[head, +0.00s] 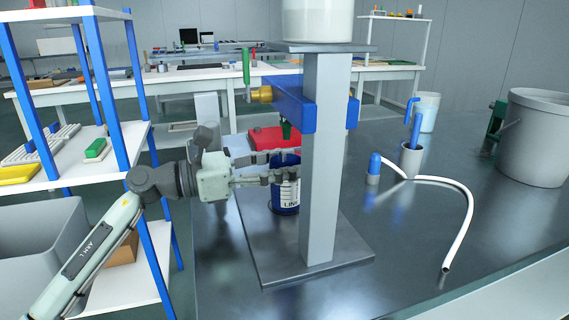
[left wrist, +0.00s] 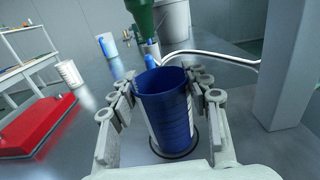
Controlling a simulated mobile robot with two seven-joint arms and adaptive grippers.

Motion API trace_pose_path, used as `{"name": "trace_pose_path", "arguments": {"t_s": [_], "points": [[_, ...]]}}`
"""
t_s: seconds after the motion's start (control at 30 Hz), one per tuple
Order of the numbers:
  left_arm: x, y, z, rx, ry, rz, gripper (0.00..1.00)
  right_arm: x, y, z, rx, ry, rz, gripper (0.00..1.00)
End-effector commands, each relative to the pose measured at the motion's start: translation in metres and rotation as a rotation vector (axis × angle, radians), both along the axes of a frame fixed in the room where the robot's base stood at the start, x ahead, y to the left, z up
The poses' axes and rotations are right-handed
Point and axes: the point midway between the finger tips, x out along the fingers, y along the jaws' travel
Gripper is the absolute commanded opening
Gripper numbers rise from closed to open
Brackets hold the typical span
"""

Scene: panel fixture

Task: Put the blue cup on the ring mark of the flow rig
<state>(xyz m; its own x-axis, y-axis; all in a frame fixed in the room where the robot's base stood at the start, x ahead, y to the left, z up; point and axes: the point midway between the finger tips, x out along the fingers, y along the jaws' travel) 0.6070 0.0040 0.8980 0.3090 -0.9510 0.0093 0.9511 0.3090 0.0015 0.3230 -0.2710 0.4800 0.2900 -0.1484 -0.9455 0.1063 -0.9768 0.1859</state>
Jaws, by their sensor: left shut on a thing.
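The blue cup (head: 284,192) with a white label stands upright under the green nozzle (head: 286,130) of the flow rig (head: 325,170). My left gripper (head: 292,166) is shut on the cup, with its fingers on either side of the wall. The left wrist view looks into the open, empty-looking cup (left wrist: 165,98). There, a dark ring mark (left wrist: 177,156) on the rig's base plate (head: 320,262) shows around the cup's foot. I cannot tell whether the cup rests on the plate or hangs just above it. My right gripper is not in view.
The rig's grey post stands close to the cup. A red case (head: 262,139) lies behind the cup. A white hose (head: 468,215), a small blue-topped bottle (head: 374,168) and a grey bucket (head: 535,140) are at right. A shelf (head: 120,150) stands at left.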

Motion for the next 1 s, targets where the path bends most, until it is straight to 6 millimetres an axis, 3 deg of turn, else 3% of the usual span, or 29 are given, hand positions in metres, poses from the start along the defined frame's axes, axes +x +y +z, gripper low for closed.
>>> {"name": "trace_pose_path", "arguments": {"t_s": [0.17, 0.2, 0.33, 0.73, 0.83, 1.0], "points": [[0.0, 0.0, -0.003, 0.0, 0.0, 0.0, 0.16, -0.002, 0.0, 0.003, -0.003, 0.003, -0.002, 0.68], [0.0, 0.0, -0.002, 0.0, 0.0, 0.0, 0.52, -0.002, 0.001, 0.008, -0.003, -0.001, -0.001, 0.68], [0.0, 0.0, -0.002, 0.0, 0.0, 0.0, 0.68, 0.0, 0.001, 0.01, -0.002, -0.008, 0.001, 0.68], [0.0, 0.0, 0.003, 0.0, 0.0, 0.0, 0.68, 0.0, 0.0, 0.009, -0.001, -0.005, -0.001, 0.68], [-0.004, 0.014, -0.002, 0.002, 0.001, 0.003, 0.68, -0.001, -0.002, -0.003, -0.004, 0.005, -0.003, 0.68], [-0.015, 0.05, -0.004, 0.003, 0.002, 0.004, 0.68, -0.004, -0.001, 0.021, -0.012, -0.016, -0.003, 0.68]]}}
